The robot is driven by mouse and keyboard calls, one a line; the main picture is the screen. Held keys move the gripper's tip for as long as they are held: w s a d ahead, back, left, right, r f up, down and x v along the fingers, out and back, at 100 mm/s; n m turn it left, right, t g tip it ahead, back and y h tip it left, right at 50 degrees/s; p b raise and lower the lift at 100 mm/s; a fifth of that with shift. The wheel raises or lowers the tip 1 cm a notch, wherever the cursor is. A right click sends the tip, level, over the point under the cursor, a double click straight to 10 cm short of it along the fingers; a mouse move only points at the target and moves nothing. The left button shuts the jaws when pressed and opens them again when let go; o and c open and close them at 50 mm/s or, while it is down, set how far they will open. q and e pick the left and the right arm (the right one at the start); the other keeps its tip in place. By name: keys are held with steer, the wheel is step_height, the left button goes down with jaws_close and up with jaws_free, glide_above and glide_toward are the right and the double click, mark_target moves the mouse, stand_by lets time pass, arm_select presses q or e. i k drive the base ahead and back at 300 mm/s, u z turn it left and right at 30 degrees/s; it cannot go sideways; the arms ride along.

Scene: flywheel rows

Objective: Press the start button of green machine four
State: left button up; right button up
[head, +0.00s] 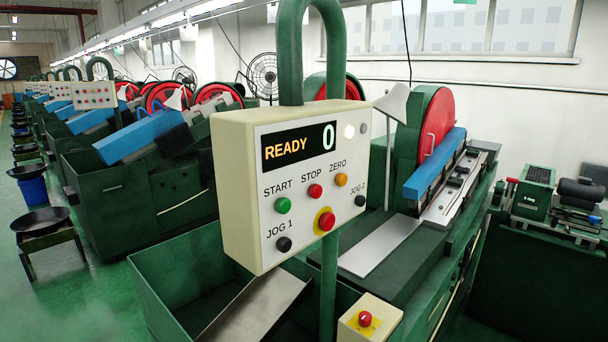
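A cream control box (235,165) hangs on a green post in the middle of the head view, its panel facing right and towards me. Its display (298,147) reads READY and 0. The green START button (283,205) is at the panel's left. The red STOP button (315,191) and orange ZERO button (340,180) are right of it. Below are black JOG 1 (283,244) and JOG 2 (360,201) buttons and a red button on a yellow ring (326,221). No machine number is readable. Neither of my grippers is in view.
Behind the box is a green machine (405,255) with a red wheel and blue bar. A cream box (369,318) with a red button sits low in front. A green bin (185,280) is below left. More machines line the left; the green aisle floor (85,290) is open.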

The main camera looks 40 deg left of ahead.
mark_target(282, 205)
steer(key=k, duration=0.5)
steer(key=z, duration=0.55)
steer(key=i, duration=0.8)
steer(key=u, duration=1.6)
